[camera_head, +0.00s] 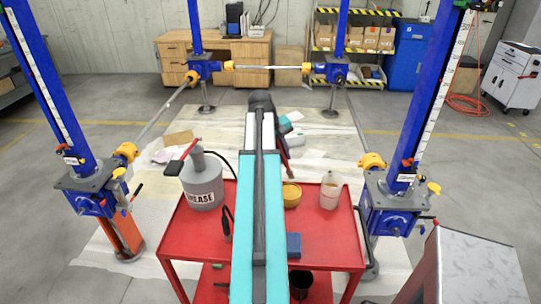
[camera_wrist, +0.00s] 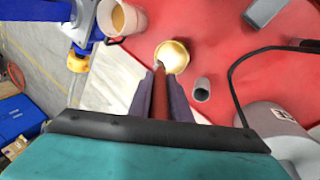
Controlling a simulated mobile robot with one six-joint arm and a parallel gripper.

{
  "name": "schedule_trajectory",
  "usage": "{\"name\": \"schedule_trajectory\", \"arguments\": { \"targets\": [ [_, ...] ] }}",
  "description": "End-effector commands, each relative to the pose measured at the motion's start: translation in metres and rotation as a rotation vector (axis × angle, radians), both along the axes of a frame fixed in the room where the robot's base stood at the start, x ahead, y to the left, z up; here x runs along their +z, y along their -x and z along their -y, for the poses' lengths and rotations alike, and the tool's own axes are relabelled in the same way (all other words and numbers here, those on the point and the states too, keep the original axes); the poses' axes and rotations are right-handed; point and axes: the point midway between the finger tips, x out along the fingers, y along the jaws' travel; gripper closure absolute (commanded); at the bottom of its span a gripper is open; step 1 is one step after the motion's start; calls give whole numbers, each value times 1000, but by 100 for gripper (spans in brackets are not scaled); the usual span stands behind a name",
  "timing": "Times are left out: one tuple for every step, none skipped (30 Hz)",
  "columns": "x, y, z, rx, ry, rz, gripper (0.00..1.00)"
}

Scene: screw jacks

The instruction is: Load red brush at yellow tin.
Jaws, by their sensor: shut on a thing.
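The yellow tin (camera_head: 291,196) stands open on the red cart, right of my arm in the head view. It also shows in the wrist view (camera_wrist: 176,54), just past my fingertips. My gripper (camera_wrist: 161,88) is shut on the red brush (camera_wrist: 160,108), whose red handle runs between the two dark purple fingers. The brush's far end points toward the tin's near rim. I cannot tell whether it is above the tin or touching it. In the head view my arm hides most of the gripper and brush.
On the red cart (camera_head: 325,250) stand a grey grease can (camera_head: 202,186) with a hose, a whitish pot (camera_head: 331,190) right of the tin, and a blue box (camera_head: 293,245). Blue screw jacks (camera_head: 395,205) stand around, linked by rods. A dark grey cylinder (camera_wrist: 202,90) is near the tin.

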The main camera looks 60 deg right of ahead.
Motion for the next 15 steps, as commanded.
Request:
{"name": "schedule_trajectory", "arguments": {
  "targets": [
    [-3, 0, 0, 0, 1, -1, 100],
    [-3, 0, 0, 0, 2, -2, 100],
    [-4, 0, 0, 0, 4, -2, 100],
    [-4, 0, 0, 0, 4, -2, 100],
    [-4, -1, 0, 1, 3, -2, 100],
    [-4, -1, 0, 1, 3, -2, 100],
    [-3, -1, 0, 2, 3, -3, 100],
    [-4, -2, -1, 2, 4, -2, 100],
    [-4, -2, -1, 3, 3, -1, 100],
    [-3, -3, -1, 4, 3, -2, 100],
    [-3, -3, -1, 4, 3, -2, 100],
    [-4, -3, -2, 5, 2, -2, 100],
    [-4, -4, -2, 6, 3, -1, 100],
    [-4, -4, -2, 7, 3, -2, 100],
    [-5, -4, -2, 7, 3, -2, 100]
  ]
}}
